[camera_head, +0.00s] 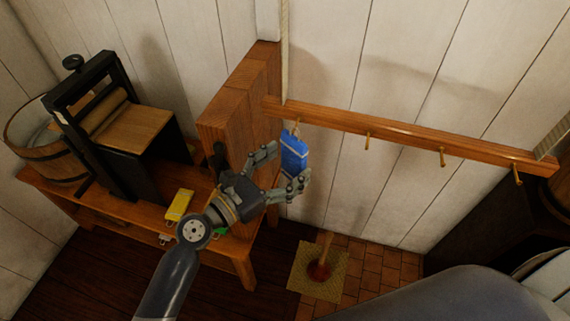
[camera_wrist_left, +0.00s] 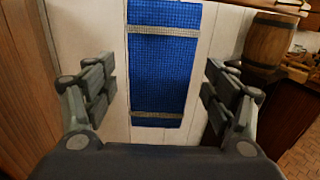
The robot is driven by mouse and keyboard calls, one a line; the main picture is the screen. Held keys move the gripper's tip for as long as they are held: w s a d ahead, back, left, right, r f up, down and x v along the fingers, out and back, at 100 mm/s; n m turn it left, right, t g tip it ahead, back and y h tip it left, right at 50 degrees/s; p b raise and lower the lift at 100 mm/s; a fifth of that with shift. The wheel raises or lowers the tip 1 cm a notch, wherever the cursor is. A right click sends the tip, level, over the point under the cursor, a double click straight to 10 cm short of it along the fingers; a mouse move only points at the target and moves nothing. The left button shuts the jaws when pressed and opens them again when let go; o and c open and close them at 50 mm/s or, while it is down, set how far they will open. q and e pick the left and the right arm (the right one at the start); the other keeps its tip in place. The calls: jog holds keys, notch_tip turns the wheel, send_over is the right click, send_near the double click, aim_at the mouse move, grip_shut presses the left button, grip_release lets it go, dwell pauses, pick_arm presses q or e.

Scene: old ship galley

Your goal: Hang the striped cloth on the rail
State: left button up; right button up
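The striped cloth (camera_head: 294,150) is blue with pale bands. It hangs upright just below the leftmost peg (camera_head: 296,128) of the wooden rail (camera_head: 400,132); its contact with the peg is too small to make out. The cloth (camera_wrist_left: 165,75) is in the middle of the left wrist view, its top cut off by the picture edge. My left gripper (camera_head: 285,167) is in front of the cloth's lower part. In the wrist view its fingers (camera_wrist_left: 160,88) are spread wide, with visible gaps on both sides of the cloth. My right gripper is out of view.
A wooden bench (camera_head: 115,213) at left bears a black-framed press (camera_head: 90,125), a bucket (camera_head: 52,150) and a yellow item (camera_head: 179,205). A tall wooden panel (camera_head: 240,100) stands close left of the gripper. More pegs (camera_head: 442,157) along the rail are bare. A barrel (camera_wrist_left: 268,45) stands at right.

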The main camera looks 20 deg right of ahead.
pick_arm(q)
jog(key=shift+a, duration=0.1)
jog(key=v, duration=1.1)
jog(key=shift+s+a, duration=0.2)
jog(key=shift+a, duration=0.15)
